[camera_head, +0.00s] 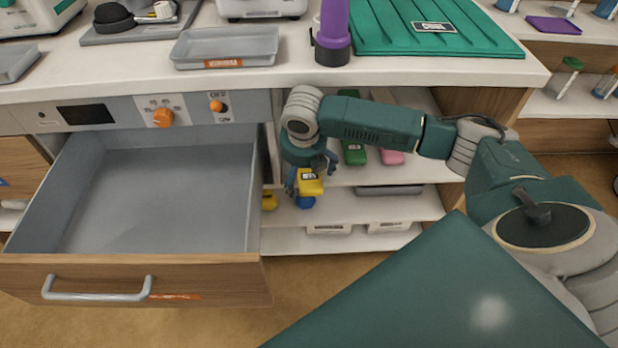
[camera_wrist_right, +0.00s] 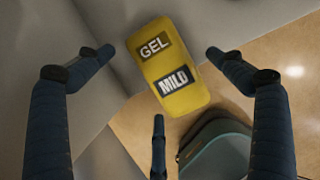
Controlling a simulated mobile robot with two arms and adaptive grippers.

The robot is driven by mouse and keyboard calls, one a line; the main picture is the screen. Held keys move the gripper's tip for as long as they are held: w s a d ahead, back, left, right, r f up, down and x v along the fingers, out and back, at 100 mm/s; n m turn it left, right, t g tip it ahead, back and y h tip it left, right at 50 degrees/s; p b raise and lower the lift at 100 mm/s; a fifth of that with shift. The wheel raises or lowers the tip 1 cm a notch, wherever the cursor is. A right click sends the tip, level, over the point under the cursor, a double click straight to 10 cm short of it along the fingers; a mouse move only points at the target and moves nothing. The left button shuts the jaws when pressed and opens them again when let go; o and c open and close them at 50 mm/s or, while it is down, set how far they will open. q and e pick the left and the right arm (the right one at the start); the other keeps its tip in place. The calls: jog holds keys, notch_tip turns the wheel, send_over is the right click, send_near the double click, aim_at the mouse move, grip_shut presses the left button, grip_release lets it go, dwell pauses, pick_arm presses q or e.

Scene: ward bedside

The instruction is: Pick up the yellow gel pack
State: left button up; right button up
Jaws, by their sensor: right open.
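The yellow gel pack (camera_head: 311,186), labelled GEL and MILD, shows just below my right gripper (camera_head: 309,174) at the open shelves. In the right wrist view the yellow gel pack (camera_wrist_right: 172,66) lies between the blue fingers of my right gripper (camera_wrist_right: 160,95). The fingers are spread with visible gaps around the pack, and none is seen closed on it. What the pack rests on is partly hidden by the gripper in the head view. My left gripper is out of view.
A grey drawer (camera_head: 150,190) stands open just left of my right gripper. Green (camera_head: 353,150) and pink (camera_head: 391,156) items lie on the upper shelf. The counter above holds a grey tray (camera_head: 226,46) and a green mat (camera_head: 450,40).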

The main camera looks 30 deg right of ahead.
jog(key=shift+f, duration=0.25)
jog(key=c, duration=1.4)
jog(key=shift+c, duration=0.2)
jog(key=shift+w+r, duration=0.1)
jog(key=shift+r, duration=0.05)
